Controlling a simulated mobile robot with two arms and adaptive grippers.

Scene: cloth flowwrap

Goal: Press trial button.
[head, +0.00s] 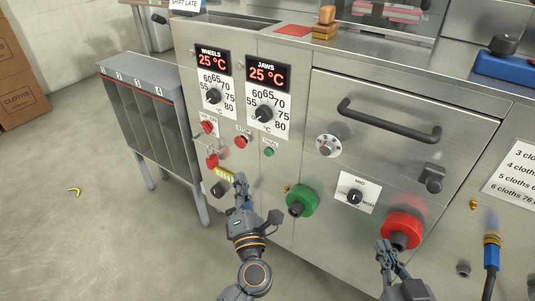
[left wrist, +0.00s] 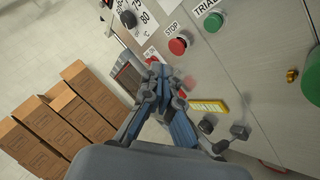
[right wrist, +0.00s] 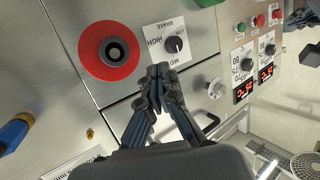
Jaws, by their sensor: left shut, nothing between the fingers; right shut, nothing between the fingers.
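The trial button is the small green button (head: 269,152) on the steel machine front, just right of the red stop button (head: 240,142).
A large green knob (head: 302,201) sticks out right of my left gripper. A yellow label (head: 225,174), a red switch (head: 212,161) and a black knob (head: 218,190) lie close to its left. A grey slotted rack (head: 146,83) stands left of the machine.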

